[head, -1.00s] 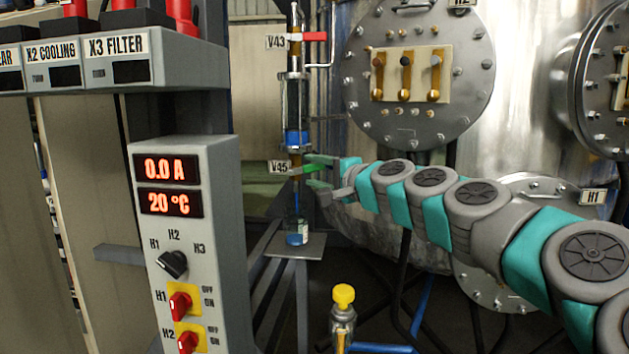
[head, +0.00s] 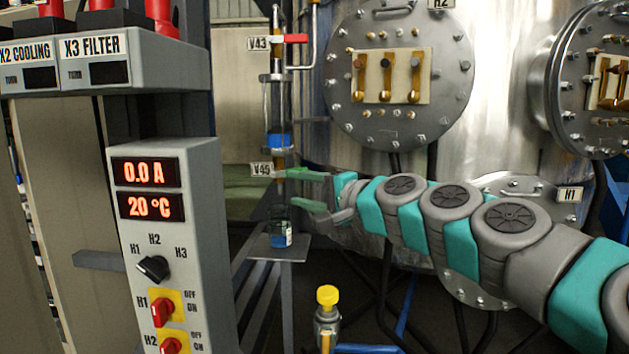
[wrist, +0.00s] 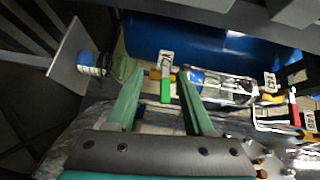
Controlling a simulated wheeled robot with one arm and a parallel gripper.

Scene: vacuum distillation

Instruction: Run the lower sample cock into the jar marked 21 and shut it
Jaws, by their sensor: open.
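The lower sample cock, tagged V45 (head: 261,169), sits at the foot of the glass sight tube. Its green handle (wrist: 165,91) stands crosswise to the tube in the wrist view, between my spread fingers. My gripper (head: 302,189) is open at the cock, its fingers apart; it also shows in the wrist view (wrist: 161,76). The small jar (head: 279,236) stands upright below the cock with blue liquid in it; it also shows in the wrist view (wrist: 94,63). Its label is too small to read. I see no clear stream between cock and jar.
The jar stands on a small plate stand (head: 292,250). Above, the glass tube holds blue liquid (head: 279,140), and the upper cock V43 has a red handle (head: 296,38). A control box (head: 205,240) is at left; a yellow-capped valve (head: 327,296) is in front. The steel vessel is behind.

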